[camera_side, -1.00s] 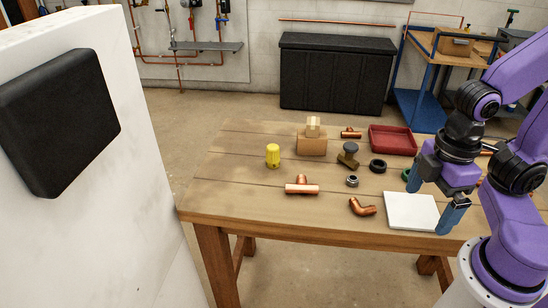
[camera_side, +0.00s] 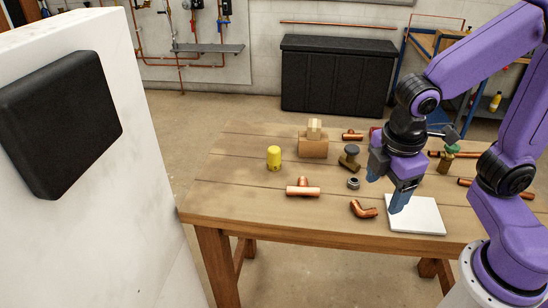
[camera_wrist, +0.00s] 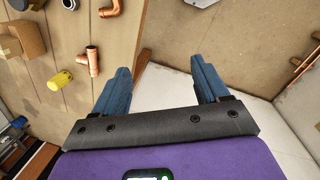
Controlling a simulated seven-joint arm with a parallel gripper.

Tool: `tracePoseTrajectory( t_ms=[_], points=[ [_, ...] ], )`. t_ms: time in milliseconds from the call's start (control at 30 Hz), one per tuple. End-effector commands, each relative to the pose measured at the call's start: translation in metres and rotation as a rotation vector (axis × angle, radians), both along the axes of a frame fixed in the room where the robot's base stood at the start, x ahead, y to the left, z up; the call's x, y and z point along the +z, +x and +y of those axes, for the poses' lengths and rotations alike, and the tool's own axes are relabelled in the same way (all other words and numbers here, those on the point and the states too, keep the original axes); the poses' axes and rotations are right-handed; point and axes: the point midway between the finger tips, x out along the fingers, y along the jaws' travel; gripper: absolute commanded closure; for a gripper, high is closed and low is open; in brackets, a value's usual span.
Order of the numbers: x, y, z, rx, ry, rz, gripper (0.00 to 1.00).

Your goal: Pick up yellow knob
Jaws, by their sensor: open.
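The yellow knob (camera_side: 274,158) stands upright on the wooden table, toward its left side in the side view. In the wrist view the yellow knob (camera_wrist: 60,80) lies at the left, outside the fingers. My gripper (camera_side: 385,192) is above the right part of the table, well to the right of the knob. Its blue fingers are apart with nothing between them; in the wrist view my gripper (camera_wrist: 160,68) points down past the table's edge region.
The table left of the knob (camera_side: 225,185) is clear.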

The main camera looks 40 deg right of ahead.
Motion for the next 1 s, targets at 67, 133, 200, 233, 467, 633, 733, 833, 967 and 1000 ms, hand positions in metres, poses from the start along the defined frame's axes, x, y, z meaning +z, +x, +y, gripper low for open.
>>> tracePoseTrajectory(
  t_ms=[67,133,200,233,467,633,733,833,967,1000],
  points=[
    [-0.001,0.032,0.017,0.054,-0.067,-0.017,0.26],
    [-0.003,0.059,0.029,0.1,-0.124,-0.033,0.26],
    [-0.004,0.086,0.041,0.146,-0.182,-0.046,0.26],
    [-0.006,0.097,0.046,0.165,-0.207,-0.051,0.26],
    [-0.02,0.18,0.077,0.299,-0.41,-0.066,0.26],
    [-0.037,0.236,0.093,0.386,-0.566,-0.06,0.26],
    [-0.048,0.266,0.099,0.432,-0.658,-0.048,0.26],
    [-0.061,0.293,0.104,0.475,-0.752,-0.029,0.26],
    [-0.078,0.321,0.105,0.524,-0.872,0.003,0.26],
    [-0.083,0.328,0.105,0.536,-0.906,0.013,0.26]
  ],
)
